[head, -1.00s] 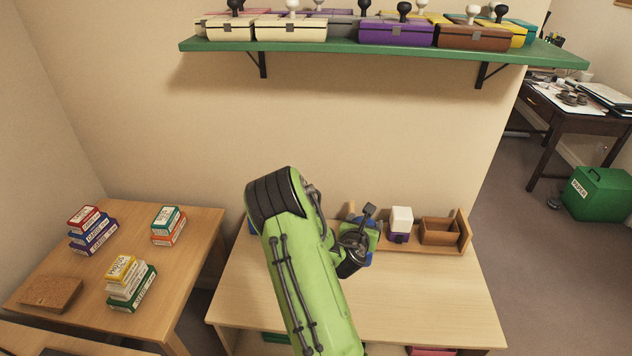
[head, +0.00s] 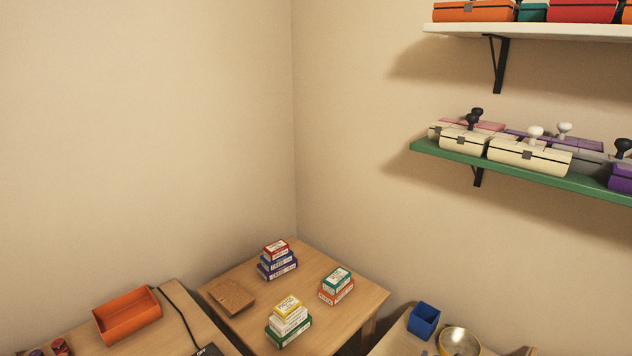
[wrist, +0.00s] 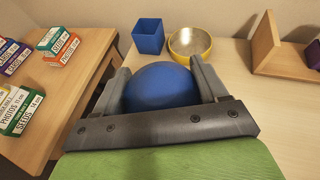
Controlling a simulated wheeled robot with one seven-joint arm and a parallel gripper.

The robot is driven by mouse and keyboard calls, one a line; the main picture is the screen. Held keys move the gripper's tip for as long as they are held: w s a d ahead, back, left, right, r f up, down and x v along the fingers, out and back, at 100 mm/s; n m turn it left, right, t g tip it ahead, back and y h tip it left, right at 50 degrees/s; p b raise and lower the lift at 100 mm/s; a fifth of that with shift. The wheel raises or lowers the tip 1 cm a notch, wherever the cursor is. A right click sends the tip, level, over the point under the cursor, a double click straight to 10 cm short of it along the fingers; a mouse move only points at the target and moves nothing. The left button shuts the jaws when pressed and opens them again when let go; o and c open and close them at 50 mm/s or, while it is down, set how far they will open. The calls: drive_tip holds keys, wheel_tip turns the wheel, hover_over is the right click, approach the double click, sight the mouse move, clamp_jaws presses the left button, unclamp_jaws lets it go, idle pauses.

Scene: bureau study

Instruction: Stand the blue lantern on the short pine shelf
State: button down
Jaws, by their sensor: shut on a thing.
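My gripper (wrist: 160,88) is shut on a smooth, rounded blue thing, which I take to be the blue lantern (wrist: 158,86). One grey finger presses on each side of it. Only its domed part shows in the wrist view; the rest is hidden behind the gripper body. My gripper and the lantern are out of the head view. I see no shelf that is clearly the short pine one. A low wooden rack (wrist: 264,43) with an upright end stands on the desk at the right of the wrist view.
A blue square cup (head: 424,320) and a yellow-rimmed bowl (head: 459,341) stand on the desk. A side table (head: 350,311) holds stacked small boxes and a cork block (head: 230,296). A green wall shelf (head: 480,164) is full of cases; a white shelf (head: 560,32) hangs above.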

drive_tip(key=a+r+n+t+y+p, duration=0.1)
drive_tip(key=a+r+n+y+p, duration=0.2)
drive_tip(key=a, duration=1.5)
drive_tip(key=n+y, duration=0.2)
drive_tip(key=y, duration=0.1)
drive_tip(key=shift+w+a+n+t+y+p, duration=0.15)
drive_tip(key=shift+a+n+t+y+p, duration=0.15)
drive_tip(key=shift+n+t+p, duration=0.1)
